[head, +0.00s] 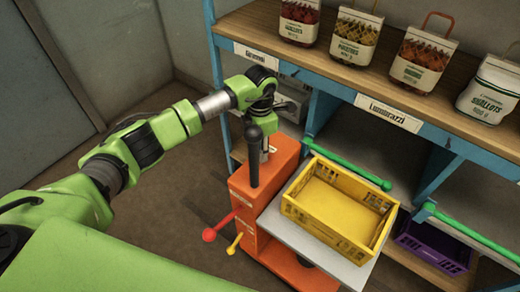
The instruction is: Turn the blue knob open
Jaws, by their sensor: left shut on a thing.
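I see no blue knob in the head view. My left arm reaches in from the left, and its gripper (261,112) points down over an orange machine (276,178). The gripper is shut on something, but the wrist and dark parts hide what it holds. A red-tipped lever (209,234) and a yellow-tipped lever (232,249) stick out at the machine's lower left. My right gripper is not in view.
An empty yellow crate (330,246) sits on a grey plate (300,238) beside the machine. Several filled sacks stand on a wooden shelf (260,22) above. Green rails (350,165) and a purple crate (440,246) are at right. The floor at left is clear.

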